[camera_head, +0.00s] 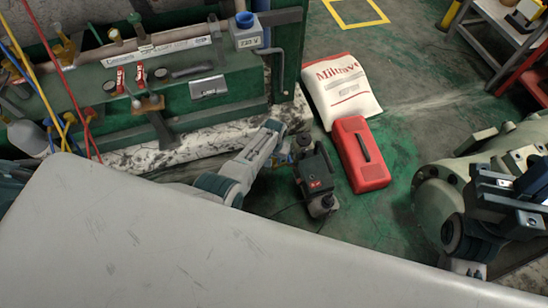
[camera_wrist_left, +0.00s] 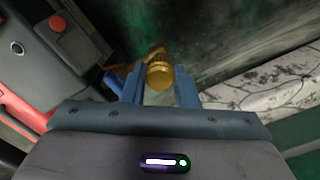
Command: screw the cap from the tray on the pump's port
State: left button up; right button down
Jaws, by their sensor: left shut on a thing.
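The dark pump (camera_head: 317,182) stands on the floor in the middle of the head view. Its body with a red button (camera_wrist_left: 50,30) is at the upper left of the left wrist view. My left gripper (camera_head: 289,152) is beside the pump's left side in the head view. In the left wrist view its blue fingers are shut on the brass cap (camera_wrist_left: 160,76). A brass piece, apparently the pump's port (camera_wrist_left: 128,70), is just behind the cap; I cannot tell whether they are joined. My right gripper (camera_head: 508,195) is at the right edge, its jaws unclear.
A red case (camera_head: 360,153) lies right of the pump, with a white sack (camera_head: 340,90) behind it. A green bench (camera_head: 235,88) with hoses and a small silver tray (camera_head: 208,88) stands at the left. A pale surface fills the lower left foreground.

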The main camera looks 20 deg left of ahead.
pick_arm(q)
jog(key=shift+m, duration=0.6)
jog(key=o, duration=1)
jog(key=shift+f, duration=0.1)
notch_tip(320, 180, up, 10)
jog(key=p, duration=0.5)
jog(key=shift+f, duration=0.15)
jog(key=shift+r, duration=0.6)
